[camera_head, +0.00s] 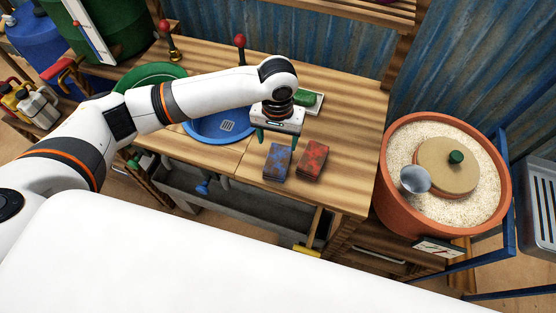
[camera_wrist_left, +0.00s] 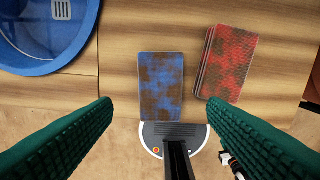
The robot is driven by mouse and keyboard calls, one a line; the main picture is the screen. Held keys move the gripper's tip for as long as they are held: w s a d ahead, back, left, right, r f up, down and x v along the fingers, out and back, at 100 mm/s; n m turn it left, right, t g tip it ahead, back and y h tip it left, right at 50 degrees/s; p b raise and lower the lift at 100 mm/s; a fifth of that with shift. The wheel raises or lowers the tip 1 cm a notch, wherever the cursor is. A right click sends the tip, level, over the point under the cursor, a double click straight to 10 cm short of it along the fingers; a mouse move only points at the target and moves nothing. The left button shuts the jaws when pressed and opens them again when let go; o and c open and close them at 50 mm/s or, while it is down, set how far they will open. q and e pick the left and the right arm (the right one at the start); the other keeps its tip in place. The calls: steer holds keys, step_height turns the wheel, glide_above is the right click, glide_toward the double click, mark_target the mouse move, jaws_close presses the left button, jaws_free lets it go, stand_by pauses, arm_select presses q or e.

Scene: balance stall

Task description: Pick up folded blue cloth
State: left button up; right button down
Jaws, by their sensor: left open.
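The folded blue cloth (camera_head: 278,161) lies flat near the front edge of the wooden table, blue with brown patches. It also shows in the left wrist view (camera_wrist_left: 161,88), ahead of and between the open fingers. My left gripper (camera_head: 277,142) hangs above the table just over the blue cloth, and its green fingers are apart and empty. In the left wrist view my left gripper (camera_wrist_left: 157,118) has bare space between its fingertips. My right gripper is not in view.
A folded red cloth (camera_head: 313,160) lies close to the right of the blue one. A blue basin (camera_head: 215,127) is set in the table at left. A green brush (camera_head: 304,99) lies on a tray behind. A clay pot (camera_head: 388,185) of grain stands at right.

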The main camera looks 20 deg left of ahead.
arm_select(q)
glide_above(277, 158)
step_height(277, 158, down, 5)
steer(key=shift+d+r, duration=0.1)
steer(key=shift+r, duration=0.1)
steer(key=shift+s+f+p, duration=0.1)
steer(key=shift+f+p, duration=0.6)
steer(key=shift+f, duration=1.95)
steer(key=c, duration=0.8)
